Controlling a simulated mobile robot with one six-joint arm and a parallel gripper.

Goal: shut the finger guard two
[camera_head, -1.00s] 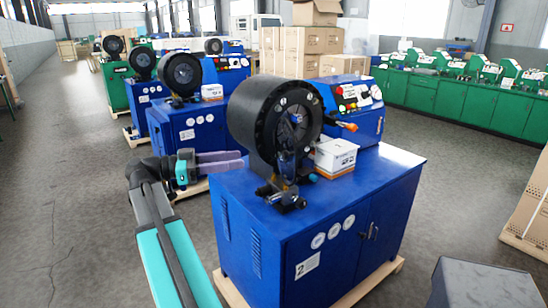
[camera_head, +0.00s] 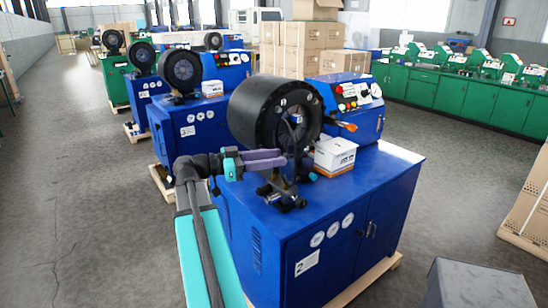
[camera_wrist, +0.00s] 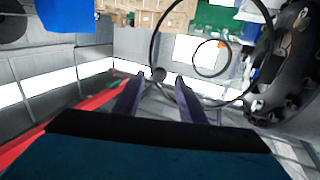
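The blue crimper (camera_head: 350,205) with the number 2 label stands in front, its round black head (camera_head: 262,108) facing right. In the wrist view the finger guard (camera_wrist: 151,50) looks like a thin black hoop, with a smaller ring inside it and a small round knob (camera_wrist: 158,74) at its left edge. The guard stands out from the black head at the right of that view. My gripper (camera_head: 284,160) is at the front of the head. In the wrist view my gripper (camera_wrist: 160,80) has its purple fingers apart, with the knob showing between their tips. Contact cannot be told.
A white box (camera_head: 335,153) sits on the crimper's top beside the head, near the control panel (camera_head: 352,97). Other crimpers (camera_head: 188,110) stand in a row behind at left. A grey block (camera_head: 480,285) is at the lower right. The floor at left is clear.

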